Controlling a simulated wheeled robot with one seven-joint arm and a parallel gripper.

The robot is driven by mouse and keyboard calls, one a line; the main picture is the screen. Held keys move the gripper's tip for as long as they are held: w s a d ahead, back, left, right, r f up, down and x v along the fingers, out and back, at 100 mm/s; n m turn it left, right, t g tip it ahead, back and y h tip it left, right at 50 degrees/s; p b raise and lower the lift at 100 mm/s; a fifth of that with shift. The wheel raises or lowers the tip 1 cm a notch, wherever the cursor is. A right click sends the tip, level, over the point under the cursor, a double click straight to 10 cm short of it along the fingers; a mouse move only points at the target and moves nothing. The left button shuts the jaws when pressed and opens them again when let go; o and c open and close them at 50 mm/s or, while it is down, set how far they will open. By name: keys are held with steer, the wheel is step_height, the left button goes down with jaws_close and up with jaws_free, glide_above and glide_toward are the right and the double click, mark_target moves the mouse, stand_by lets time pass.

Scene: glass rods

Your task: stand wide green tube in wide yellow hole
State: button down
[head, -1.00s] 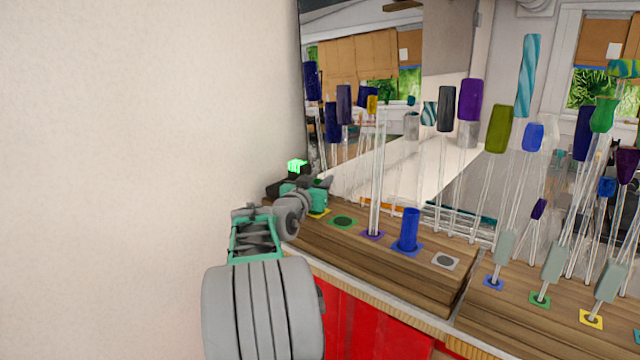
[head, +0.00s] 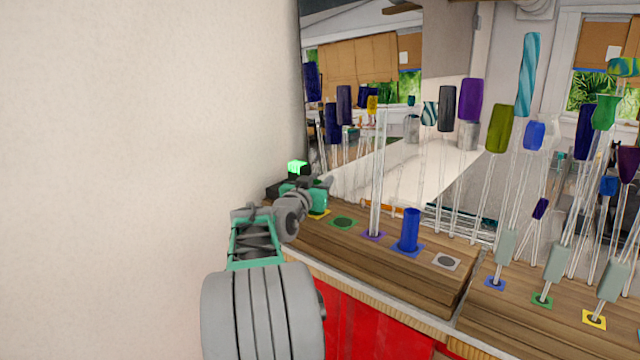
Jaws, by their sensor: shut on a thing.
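A wide green tube (head: 319,197) is upright at the far left end of the wooden ledge. Its lower end is at the yellow-edged hole (head: 319,214). Only part of the yellow border shows, and I cannot see how deep the tube sits. My gripper (head: 318,184) is shut on the tube near its top, reaching in from the left. The wrist and arm hide the tube's left side and much of the jaws.
A green-edged hole (head: 343,223) is empty just right. A clear rod (head: 377,180) stands in the purple-edged hole, and a wide blue tube (head: 409,228) at the blue one. A grey-edged hole (head: 446,261) is empty. A plain wall (head: 140,130) is close on the left.

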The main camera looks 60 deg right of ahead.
steer(key=shift+f+b, duration=0.6)
steer(key=shift+b, duration=0.1)
steer(key=c, duration=1.3)
jaws_free()
steer(key=shift+a+f, duration=0.15)
steer(key=shift+a, duration=0.05)
steer(key=a+b, duration=0.2)
steer(key=a, duration=0.1)
steer(key=s+a+b, duration=0.1)
steer(key=a+b, duration=0.2)
steer(key=a, duration=0.1)
steer(key=a+b, duration=0.2)
steer(key=a, duration=0.1)
steer(key=shift+s+a, duration=0.25)
steer(key=shift+s, duration=0.1)
